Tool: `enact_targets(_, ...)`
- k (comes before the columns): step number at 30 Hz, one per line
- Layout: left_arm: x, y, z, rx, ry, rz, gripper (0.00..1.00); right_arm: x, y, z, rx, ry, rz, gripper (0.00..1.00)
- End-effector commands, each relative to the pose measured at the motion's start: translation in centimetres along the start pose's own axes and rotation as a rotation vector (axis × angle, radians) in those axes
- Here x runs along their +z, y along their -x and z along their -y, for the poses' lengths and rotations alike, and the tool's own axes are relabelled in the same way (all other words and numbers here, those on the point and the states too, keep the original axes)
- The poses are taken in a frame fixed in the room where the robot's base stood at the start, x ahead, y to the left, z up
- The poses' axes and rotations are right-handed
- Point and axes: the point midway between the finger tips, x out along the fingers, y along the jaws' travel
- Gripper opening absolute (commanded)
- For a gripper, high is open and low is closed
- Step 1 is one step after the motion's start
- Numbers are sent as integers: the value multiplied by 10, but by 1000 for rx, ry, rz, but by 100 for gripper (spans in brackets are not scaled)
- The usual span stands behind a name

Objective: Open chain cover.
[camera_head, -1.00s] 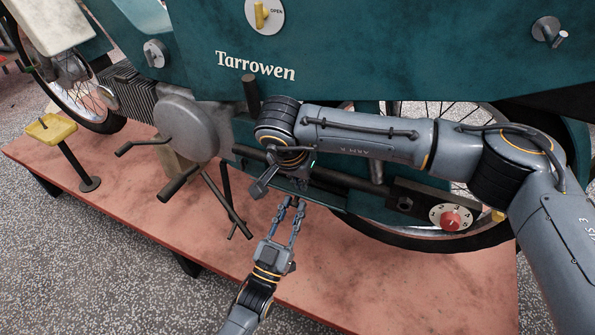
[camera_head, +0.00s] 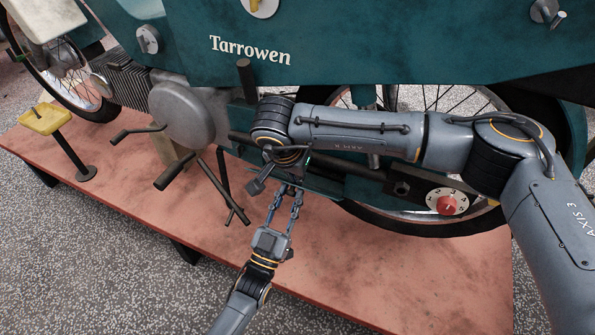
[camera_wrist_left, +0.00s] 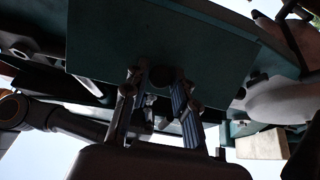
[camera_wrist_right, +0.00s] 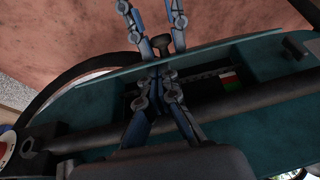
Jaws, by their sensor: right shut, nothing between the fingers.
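The chain cover (camera_head: 321,187) is a teal panel low on the machine's side, partly behind my right arm. In the right wrist view the cover's edge (camera_wrist_right: 225,47) stands out from the frame, with an opening behind it. A dark round knob (camera_wrist_right: 163,42) sits on its outer face; it also shows in the left wrist view (camera_wrist_left: 161,76). My left gripper (camera_wrist_left: 158,84) is open, its fingers on either side of the knob; contact is unclear. My right gripper (camera_wrist_right: 160,78) is shut and empty, its tips by the opening, close to the cover's edge.
A red knob on a white dial (camera_head: 446,205) is right of the cover. A grey round housing (camera_head: 182,115) and dark pedals (camera_head: 175,170) are to the left. A yellow-topped stand (camera_head: 46,118) is on the red platform (camera_head: 120,205). The platform's front is mostly clear.

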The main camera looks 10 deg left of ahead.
Motion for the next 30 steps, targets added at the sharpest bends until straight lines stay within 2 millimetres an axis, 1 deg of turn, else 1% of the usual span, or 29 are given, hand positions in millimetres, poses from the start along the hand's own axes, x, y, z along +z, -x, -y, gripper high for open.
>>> enact_targets(1, -1, -3, 0, 1, 0, -3, 39, 7, -2, 1, 0, 9, 14, 0)
enact_targets(2, -1, -3, 0, 0, 0, -4, 44, 7, -2, 1, 0, 9, 14, 0)
enact_targets(13, -5, -5, 0, 0, 0, -16, 44, 6, -2, 1, 0, 6, 11, 0)
enact_targets(17, -5, 3, 0, 0, 0, -15, 44, 5, -2, 0, 0, 5, 10, 0)
enact_targets(20, -3, 20, 0, 0, 0, -10, 44, 4, -1, 0, 0, 5, 8, 0)
enact_targets(27, -1, 73, 0, 0, 0, -1, 44, 2, -1, 0, -1, 3, 5, 0)
enact_targets(30, 0, 92, 0, 0, 1, 1, 44, 2, -1, 0, -1, 2, 4, 0)
